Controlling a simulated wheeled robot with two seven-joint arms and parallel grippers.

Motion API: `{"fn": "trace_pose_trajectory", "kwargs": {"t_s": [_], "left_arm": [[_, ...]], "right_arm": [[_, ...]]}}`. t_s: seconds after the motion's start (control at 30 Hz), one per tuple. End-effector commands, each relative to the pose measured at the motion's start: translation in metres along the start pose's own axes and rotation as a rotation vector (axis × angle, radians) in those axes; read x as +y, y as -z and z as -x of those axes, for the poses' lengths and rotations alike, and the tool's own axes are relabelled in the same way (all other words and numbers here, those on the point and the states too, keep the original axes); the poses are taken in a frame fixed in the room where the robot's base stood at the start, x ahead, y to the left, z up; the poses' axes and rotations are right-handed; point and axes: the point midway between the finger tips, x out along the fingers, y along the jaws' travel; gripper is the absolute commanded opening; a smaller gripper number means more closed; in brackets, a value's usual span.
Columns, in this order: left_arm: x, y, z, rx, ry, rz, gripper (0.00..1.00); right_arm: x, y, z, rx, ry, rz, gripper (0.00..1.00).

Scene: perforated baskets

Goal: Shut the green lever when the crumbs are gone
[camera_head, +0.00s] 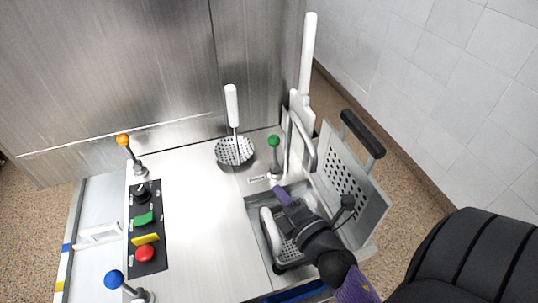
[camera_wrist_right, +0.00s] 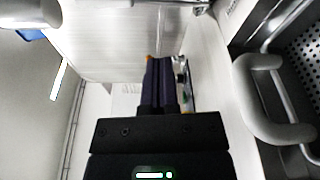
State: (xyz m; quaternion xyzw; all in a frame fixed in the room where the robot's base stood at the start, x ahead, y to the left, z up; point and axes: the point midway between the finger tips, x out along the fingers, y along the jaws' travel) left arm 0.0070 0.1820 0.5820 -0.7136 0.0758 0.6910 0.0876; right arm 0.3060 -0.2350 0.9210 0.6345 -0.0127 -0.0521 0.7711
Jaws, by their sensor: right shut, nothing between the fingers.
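The green lever (camera_head: 274,141) has a green ball on an upright metal stem, at the back edge of the well in the steel counter. My right gripper (camera_head: 281,193) is shut and empty, its purple fingertips just in front of the lever's base and below its ball. I cannot tell whether they touch it. In the right wrist view the dark fingers (camera_wrist_right: 160,75) are together. A perforated basket (camera_head: 291,247) sits in the well, partly hidden by my right arm. I can make out no crumbs. My left gripper is out of view.
A second perforated basket (camera_head: 368,208) with a black handle stands tilted at the well's right. A skimmer (camera_head: 235,151) lies behind. An orange-ball lever (camera_head: 123,140), a blue-ball lever (camera_head: 114,279) and a button panel (camera_head: 147,253) are at left. The middle counter (camera_head: 200,220) is clear.

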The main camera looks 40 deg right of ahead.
Motion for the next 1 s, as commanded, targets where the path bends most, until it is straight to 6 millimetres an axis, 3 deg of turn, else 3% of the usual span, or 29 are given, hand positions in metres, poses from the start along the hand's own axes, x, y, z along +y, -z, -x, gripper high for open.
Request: {"fn": "trace_pose_trajectory", "kwargs": {"t_s": [0.43, 0.7, 1.0], "left_arm": [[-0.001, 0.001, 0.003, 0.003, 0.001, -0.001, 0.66], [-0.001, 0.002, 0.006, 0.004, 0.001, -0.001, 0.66], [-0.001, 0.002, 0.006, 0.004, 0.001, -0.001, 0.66]], "right_arm": [[0.003, 0.002, -0.095, 0.006, -0.007, 0.000, 0.00], [0.002, -0.033, -0.104, 0.007, -0.005, 0.000, 0.00], [0.002, -0.037, -0.104, 0.007, -0.005, -0.002, 0.00]]}}
